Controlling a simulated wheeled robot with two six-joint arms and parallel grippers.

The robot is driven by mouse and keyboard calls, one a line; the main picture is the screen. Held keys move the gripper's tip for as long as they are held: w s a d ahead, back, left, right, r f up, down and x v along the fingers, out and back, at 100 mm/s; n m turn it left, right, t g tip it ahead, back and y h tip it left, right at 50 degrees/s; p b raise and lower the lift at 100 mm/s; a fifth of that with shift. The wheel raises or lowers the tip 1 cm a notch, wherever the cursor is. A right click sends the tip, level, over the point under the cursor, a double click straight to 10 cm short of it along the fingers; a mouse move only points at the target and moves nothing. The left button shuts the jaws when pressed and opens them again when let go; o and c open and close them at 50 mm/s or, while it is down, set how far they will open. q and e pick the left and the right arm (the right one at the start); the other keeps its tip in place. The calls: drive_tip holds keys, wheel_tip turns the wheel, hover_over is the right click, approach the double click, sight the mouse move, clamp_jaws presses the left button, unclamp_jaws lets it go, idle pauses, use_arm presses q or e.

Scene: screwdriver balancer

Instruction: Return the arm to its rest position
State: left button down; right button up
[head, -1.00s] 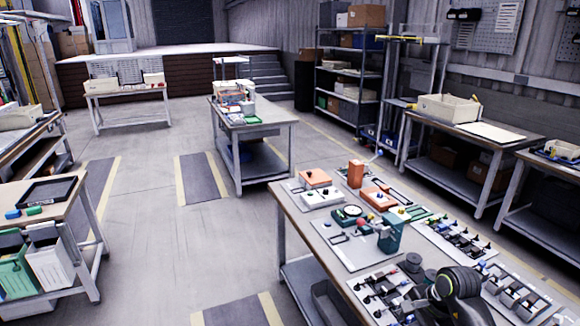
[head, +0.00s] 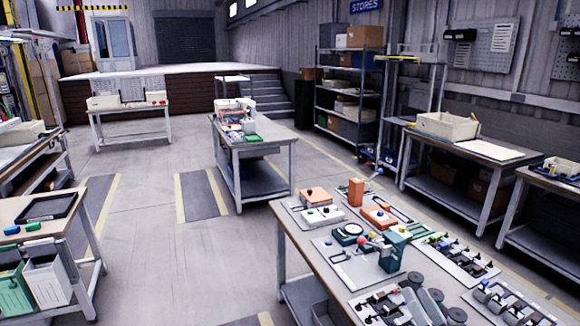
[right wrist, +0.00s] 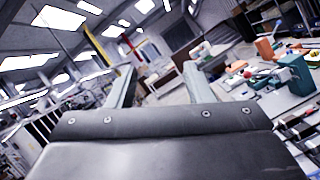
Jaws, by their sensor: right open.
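In the right wrist view my right gripper (right wrist: 160,75) has its two pale fingers spread wide apart, with nothing between them. It is raised and tilted; ceiling lights and the hall show beyond the fingers. My left gripper is not in view.
The bench holds an orange upright block (head: 356,191), an orange box (head: 312,195) and boards with small parts (head: 456,254). A side table (head: 65,220) with a black tray (head: 45,208) stands at left. The floor (head: 165,260) between is clear.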

drive_tip(key=s+d+f+m+g+h, duration=0.45)
drive_tip(key=d+m+h, duration=0.2)
drive_tip(key=m, duration=0.65)
drive_tip(key=s+d+f+m+g+h, duration=0.3)
drive_tip(key=s+d+f+m+h, duration=0.35)
drive_tip(key=m, duration=0.55)
drive_tip(key=s+a+f+m+g+y, duration=0.2)
drive_tip(key=s+a+f+m+g, duration=0.25)
drive_tip(key=s, duration=0.45)
drive_tip(key=s+a+f+m+g+y, duration=0.35)
drive_tip(key=s+f+g, duration=0.2)
drive_tip(key=s, duration=0.35)
wheel_tip(320, 180, down, 29)
drive_tip(key=d+g+b, duration=0.1)
drive_tip(key=d+b, duration=0.1)
drive_tip(key=b, duration=0.2)
drive_tip(key=s+f+b, duration=0.2)
drive_tip(key=s+f, duration=0.5)
drive_tip(key=f, duration=0.3)
drive_tip(key=s+a+f+g+b, duration=0.1)
drive_tip(key=s+f+b, duration=0.1)
drive_tip(key=s+f, duration=0.5)
wheel_tip(320, 180, down, 4)
drive_tip(key=shift+r, duration=0.2)
drive_tip(key=shift+s+a+g, duration=0.1)
drive_tip(key=shift+g, duration=0.15)
